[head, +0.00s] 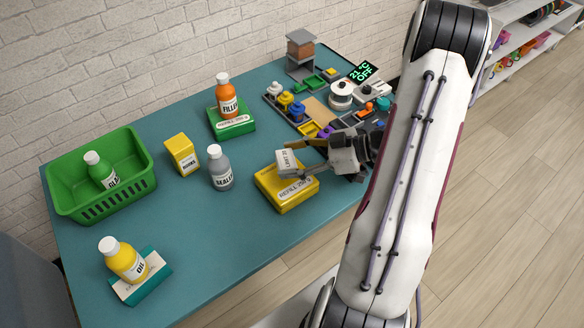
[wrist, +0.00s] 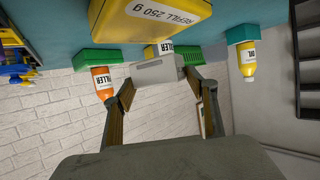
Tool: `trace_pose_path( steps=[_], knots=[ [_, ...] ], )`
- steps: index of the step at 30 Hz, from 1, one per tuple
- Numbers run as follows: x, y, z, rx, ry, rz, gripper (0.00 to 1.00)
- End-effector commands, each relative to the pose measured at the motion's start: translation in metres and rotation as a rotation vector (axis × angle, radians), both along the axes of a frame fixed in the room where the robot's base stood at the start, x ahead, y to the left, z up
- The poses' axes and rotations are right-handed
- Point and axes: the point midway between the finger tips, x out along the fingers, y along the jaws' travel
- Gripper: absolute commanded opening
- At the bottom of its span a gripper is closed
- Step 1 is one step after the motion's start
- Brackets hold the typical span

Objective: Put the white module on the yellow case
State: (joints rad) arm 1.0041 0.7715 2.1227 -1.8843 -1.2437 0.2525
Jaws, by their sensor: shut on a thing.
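The white module (head: 287,162) is a small pale block with printed text. My gripper (head: 302,170) is shut on it, with a finger on either side. In the wrist view, the module (wrist: 160,70) sits between the two fingertips (wrist: 160,78). The yellow case (head: 287,199) lies flat on the teal table, with a white label on its front. The module is over the back part of the case's top. I cannot tell whether it touches the case. In the wrist view, the yellow case (wrist: 160,28) fills the top middle, close beside the module.
Left of the case stand a grey bottle (head: 220,172) and a yellow carton (head: 181,154). An orange bottle (head: 228,98) stands on a green case (head: 234,129) behind. A green basket (head: 128,185) and a yellow bottle (head: 124,262) are further left. A cluttered organiser (head: 316,107) lies behind my gripper.

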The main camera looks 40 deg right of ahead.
Motion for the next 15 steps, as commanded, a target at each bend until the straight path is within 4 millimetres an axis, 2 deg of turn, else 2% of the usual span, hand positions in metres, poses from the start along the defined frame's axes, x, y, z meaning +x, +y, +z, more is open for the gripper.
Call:
trace_pose_path(
  steps=[15],
  knots=[
    [0.000, 0.000, -0.038, 0.001, 0.001, 0.000, 0.34]
  ],
)
